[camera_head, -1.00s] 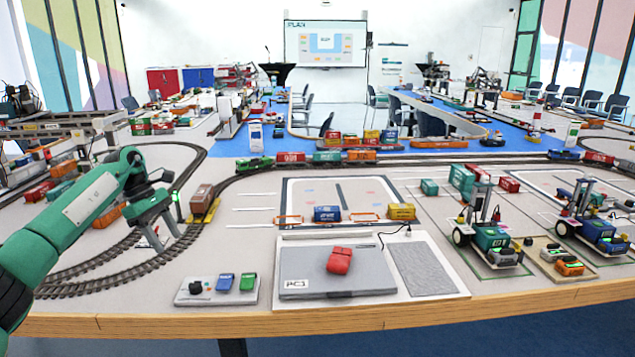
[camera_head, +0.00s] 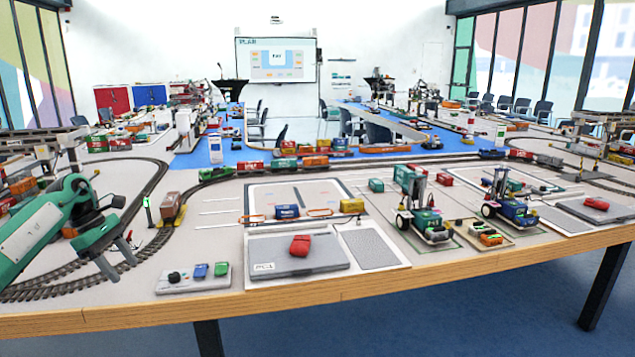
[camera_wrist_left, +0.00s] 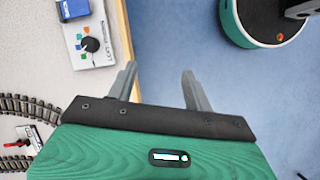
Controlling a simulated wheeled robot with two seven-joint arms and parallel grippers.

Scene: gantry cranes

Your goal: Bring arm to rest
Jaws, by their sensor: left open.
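My left arm comes in from the left in the head view, green with a grey gripper (camera_head: 120,258). The left gripper hangs over the left part of the table, above the curved track. In the left wrist view its two grey fingers (camera_wrist_left: 161,90) are spread apart with nothing between them. Below them lie the table's wooden edge and blue floor. A control panel (camera_head: 192,278) with a black knob and blue and green blocks lies to the right of the gripper; it also shows in the left wrist view (camera_wrist_left: 92,66). My right gripper is not in view.
A grey laptop-like box (camera_head: 335,262) marked PC1 bears a red block (camera_head: 300,245). A brown wagon (camera_head: 171,206) stands on the track by my gripper. Two toy vehicles, one green (camera_head: 428,222) and one blue (camera_head: 512,209), stand to the right. The table's front edge (camera_head: 330,295) is close.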

